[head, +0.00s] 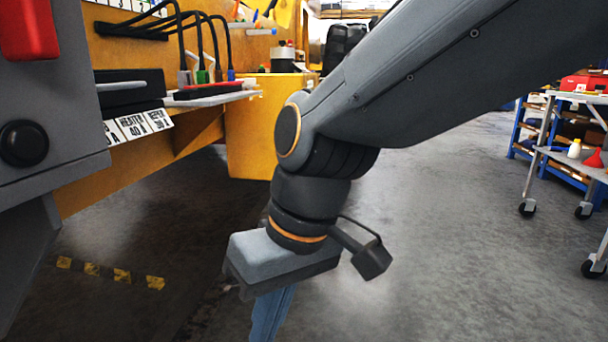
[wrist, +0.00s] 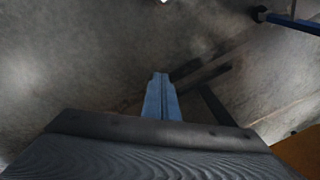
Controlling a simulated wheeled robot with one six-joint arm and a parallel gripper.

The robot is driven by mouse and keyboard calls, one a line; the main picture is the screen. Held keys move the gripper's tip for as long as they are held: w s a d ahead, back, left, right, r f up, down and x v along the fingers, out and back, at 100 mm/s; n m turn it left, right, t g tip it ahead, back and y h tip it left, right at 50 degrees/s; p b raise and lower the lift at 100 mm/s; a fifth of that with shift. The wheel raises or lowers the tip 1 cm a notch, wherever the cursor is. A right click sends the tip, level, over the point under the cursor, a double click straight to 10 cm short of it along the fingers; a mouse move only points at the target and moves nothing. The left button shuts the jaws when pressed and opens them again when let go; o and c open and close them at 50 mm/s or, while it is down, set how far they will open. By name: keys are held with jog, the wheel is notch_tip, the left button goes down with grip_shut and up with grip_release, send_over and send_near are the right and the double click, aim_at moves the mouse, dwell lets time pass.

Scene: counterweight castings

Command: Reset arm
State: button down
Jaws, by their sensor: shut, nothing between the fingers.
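My gripper (head: 270,318) hangs from my arm in the middle of the head view, pointing down over the grey floor. Its blue fingers run together and are shut, with nothing between them. Their tips are cut off by the lower edge of the head view. In the wrist view the blue fingers of my gripper (wrist: 160,80) stand closed against the bare floor. My arm reaches in from the upper right of the head view and bends down at the wrist joint.
A grey cabinet (head: 60,100) with a red part and a black knob stands close on the left. An orange bench (head: 265,125) with cables and labels lies behind. A wheeled cart (head: 540,150) stands at the right. The floor (head: 430,240) right of my gripper is clear.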

jog(key=s+d+f+m+h, duration=0.1)
jog(key=s+d+f, duration=0.2)
jog(key=d+r+m+p, duration=0.2)
jog(key=d+r+p, duration=0.5)
jog(key=p, duration=0.5)
jog(key=d+r+m+h+p, duration=0.1)
jog(key=d+r+m+p, duration=0.1)
jog(key=d+r+p, duration=0.5)
jog(key=d+r+m+h+p, duration=0.1)
jog(key=d+r+m+p, duration=0.2)
jog(key=d+r+p, duration=0.4)
jog(key=shift+r+p, duration=3.55)
jog(key=shift+p, duration=2.6)
jog(key=shift+d, duration=0.1)
